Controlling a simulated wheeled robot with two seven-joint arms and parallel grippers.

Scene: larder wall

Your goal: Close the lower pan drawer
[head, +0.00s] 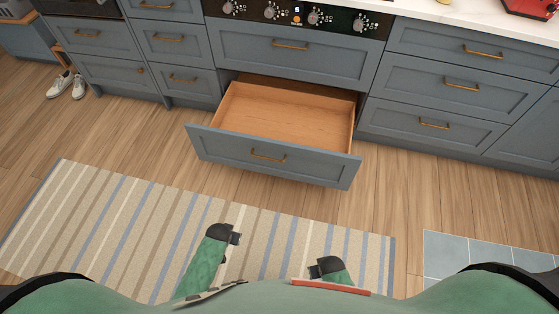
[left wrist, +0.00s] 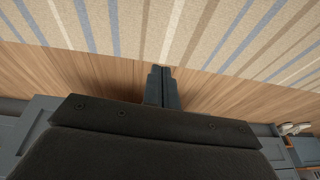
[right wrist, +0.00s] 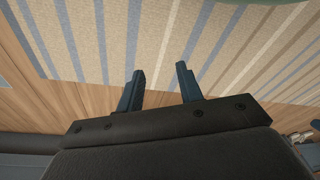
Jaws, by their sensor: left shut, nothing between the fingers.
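The lower pan drawer (head: 272,155) stands pulled far out below the stove in the head view. Its blue-grey front has a brass bar handle (head: 268,156), and its wooden inside (head: 285,115) looks empty. My left gripper (head: 236,236) is low over the rug, in front of the drawer and apart from it. Its fingers are together and empty in the left wrist view (left wrist: 162,72). My right gripper (head: 314,270) is also over the rug, farther from the drawer. Its fingers stand apart with nothing between them in the right wrist view (right wrist: 160,82).
The upper drawer (head: 290,55) above it is shut. Closed drawers flank it on both sides. A striped rug (head: 100,215) lies on the wood floor in front. Blue tiles (head: 460,258) are at the right, and white shoes (head: 66,84) stand at the far left.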

